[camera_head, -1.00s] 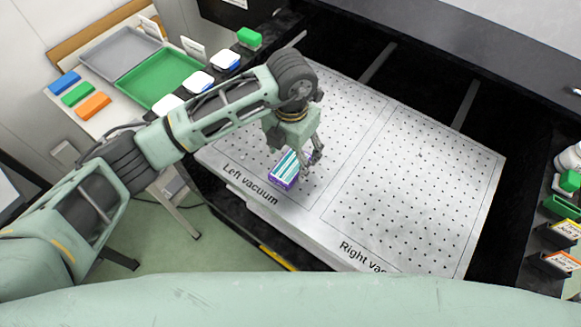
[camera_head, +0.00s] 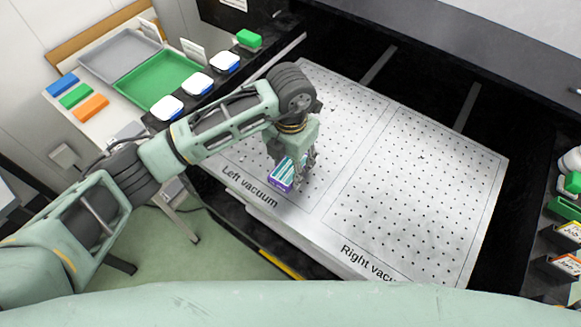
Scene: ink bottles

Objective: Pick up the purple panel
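The purple panel (camera_head: 281,180) is a small block with a purple edge and a white and teal striped top. It is on the left part of the perforated metal plate (camera_head: 420,180), near the "Left vacuum" label. My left gripper (camera_head: 296,178) points down at the panel and covers its right side. The fingers are at the panel, but I cannot tell whether they are closed on it. My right gripper is not in view.
Bottles and labelled boxes (camera_head: 566,234) line the right edge. The right part of the plate is clear.

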